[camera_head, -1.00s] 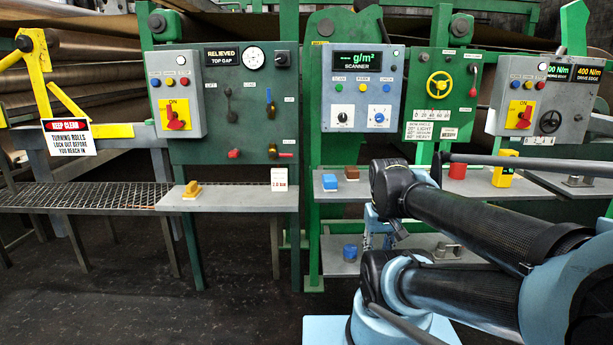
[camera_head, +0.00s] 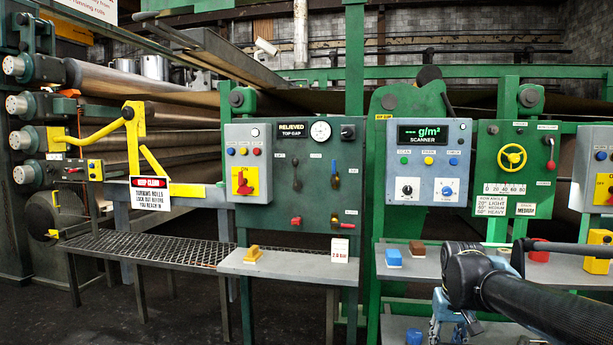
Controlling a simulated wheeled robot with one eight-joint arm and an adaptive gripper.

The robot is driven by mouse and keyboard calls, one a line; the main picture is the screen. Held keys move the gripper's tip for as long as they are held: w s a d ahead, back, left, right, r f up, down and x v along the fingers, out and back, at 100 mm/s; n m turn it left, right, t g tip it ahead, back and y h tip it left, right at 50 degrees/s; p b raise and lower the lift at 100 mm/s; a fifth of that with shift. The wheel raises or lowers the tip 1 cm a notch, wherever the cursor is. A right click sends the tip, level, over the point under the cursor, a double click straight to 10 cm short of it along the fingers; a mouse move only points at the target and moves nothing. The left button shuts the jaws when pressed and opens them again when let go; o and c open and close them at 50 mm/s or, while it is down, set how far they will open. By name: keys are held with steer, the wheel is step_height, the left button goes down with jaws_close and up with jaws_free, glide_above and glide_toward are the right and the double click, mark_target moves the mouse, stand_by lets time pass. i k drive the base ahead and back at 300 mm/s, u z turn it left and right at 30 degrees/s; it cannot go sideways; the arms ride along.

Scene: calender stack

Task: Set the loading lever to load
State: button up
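The dark green "TOP GAP" panel (camera_head: 305,205) is left of centre, under a display reading "RELIEVED". A dark lever (camera_head: 296,174) hangs on its left side and a slim blue lever (camera_head: 333,173) is to the right. The labels are too small to read, so I cannot tell which one is the loading lever. My arm (camera_head: 475,275) is at the lower right, well apart from the panel.
A grey shelf (camera_head: 290,267) with a yellow block (camera_head: 253,254) juts out below the panel. A mesh walkway (camera_head: 150,248) and "KEEP CLEAR" sign (camera_head: 150,194) are to the left, by large rolls. The scanner panel (camera_head: 428,165) is to the right. The dark floor in front is open.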

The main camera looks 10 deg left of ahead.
mark_target(295, 162)
steer(key=u, duration=0.15)
steer(key=k, duration=0.45)
steer(key=u, duration=0.6)
steer(key=k, duration=0.85)
steer(key=u, duration=0.45)
steer(key=i, duration=1.75)
steer(key=z, duration=0.6)
